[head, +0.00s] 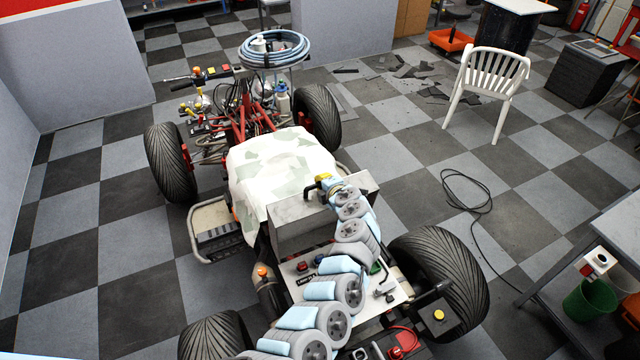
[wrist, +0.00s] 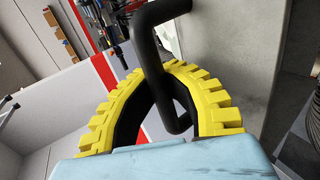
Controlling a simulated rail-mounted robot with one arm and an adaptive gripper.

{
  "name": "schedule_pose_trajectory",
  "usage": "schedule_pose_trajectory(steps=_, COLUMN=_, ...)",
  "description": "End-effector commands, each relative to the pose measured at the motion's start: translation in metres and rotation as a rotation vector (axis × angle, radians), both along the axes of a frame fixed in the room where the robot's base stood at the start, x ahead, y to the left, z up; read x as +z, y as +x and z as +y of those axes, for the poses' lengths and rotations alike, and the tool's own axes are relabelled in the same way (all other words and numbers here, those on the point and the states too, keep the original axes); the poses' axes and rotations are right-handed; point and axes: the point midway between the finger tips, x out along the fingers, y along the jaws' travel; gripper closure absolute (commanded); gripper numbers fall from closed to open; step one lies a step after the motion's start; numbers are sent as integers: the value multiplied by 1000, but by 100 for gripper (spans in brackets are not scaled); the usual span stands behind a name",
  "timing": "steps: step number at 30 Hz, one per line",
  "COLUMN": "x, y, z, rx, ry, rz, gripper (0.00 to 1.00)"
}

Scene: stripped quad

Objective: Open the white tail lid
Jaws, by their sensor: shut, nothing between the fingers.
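The pale box-like tail lid (head: 292,236) shows in the head view behind the covered seat, with one broad side facing the camera. Its surface (wrist: 240,50) fills the upper right of the wrist view. A black bent handle (wrist: 148,50) comes off near it and passes across the loop of my gripper's fingers. My gripper (wrist: 178,69), yellow-toothed with black inner pads, is shut with its tips together. In the head view my gripper (head: 321,187) is at the lid's upper edge. Whether the handle is hooked inside the loop I cannot tell.
A white panel with coloured knobs (head: 303,267) lies behind the lid, partly under my arm. A pale cover (head: 275,160) drapes the seat. Rear tyres (head: 440,280) flank the tail. A white chair (head: 488,85) and a black cable (head: 465,190) are to the right.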

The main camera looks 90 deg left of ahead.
Motion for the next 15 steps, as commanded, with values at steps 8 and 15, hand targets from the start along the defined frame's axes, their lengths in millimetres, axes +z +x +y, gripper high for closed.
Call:
schedule_pose_trajectory(steps=8, x=9, y=-1, z=3, rx=0, ry=14, rz=4, gripper=100)
schedule_pose_trajectory(steps=15, x=7, y=-1, z=2, rx=1, ry=10, rz=3, gripper=66)
